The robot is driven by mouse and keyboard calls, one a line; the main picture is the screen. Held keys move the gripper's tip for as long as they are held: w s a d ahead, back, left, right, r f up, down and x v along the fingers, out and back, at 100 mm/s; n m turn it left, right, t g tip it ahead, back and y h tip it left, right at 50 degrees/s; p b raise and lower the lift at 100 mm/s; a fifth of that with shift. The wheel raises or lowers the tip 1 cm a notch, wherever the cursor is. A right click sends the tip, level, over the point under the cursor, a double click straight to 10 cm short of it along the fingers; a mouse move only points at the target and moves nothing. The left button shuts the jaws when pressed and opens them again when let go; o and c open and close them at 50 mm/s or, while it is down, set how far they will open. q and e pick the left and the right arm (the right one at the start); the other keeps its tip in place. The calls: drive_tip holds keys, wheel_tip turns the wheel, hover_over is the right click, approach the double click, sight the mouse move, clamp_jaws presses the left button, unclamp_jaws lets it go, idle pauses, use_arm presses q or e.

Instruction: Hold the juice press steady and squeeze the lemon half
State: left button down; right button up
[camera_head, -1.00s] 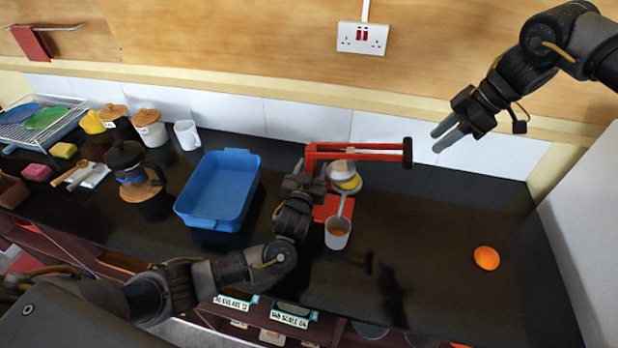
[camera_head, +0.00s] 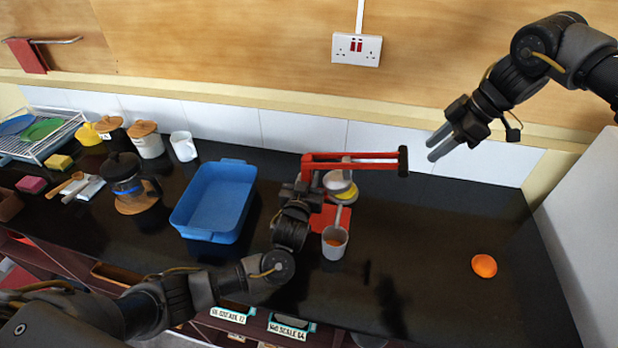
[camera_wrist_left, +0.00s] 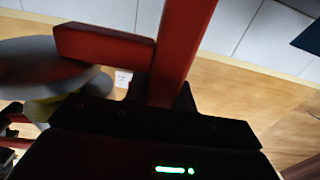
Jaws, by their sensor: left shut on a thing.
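The red juice press (camera_head: 330,218) stands on the black worktop, its long lever (camera_head: 375,160) running level to the right and ending in a black grip. Under the lever a pale grey cup-like part sits over a yellow piece (camera_head: 346,196), likely the lemon half; how they touch is unclear. Yellow also shows in the left wrist view (camera_wrist_left: 40,108). My left gripper (camera_head: 305,188) is shut on the press's red upright (camera_wrist_left: 178,60). My right gripper (camera_head: 436,148) is open and empty, up and to the right of the lever's end, apart from it.
A grey beaker (camera_head: 335,243) with something orange inside stands before the press. An orange fruit half (camera_head: 484,265) lies on the right. A blue tray (camera_head: 186,228) and a coffee pot (camera_head: 127,177) stand left. The worktop's right part is mostly clear, bounded by a white side panel (camera_head: 585,230).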

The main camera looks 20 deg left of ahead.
use_arm(q)
drive_tip(key=c, duration=1.1)
unclamp_jaws()
drive_tip(key=s, duration=1.2)
drive_tip(key=shift+d, duration=0.4)
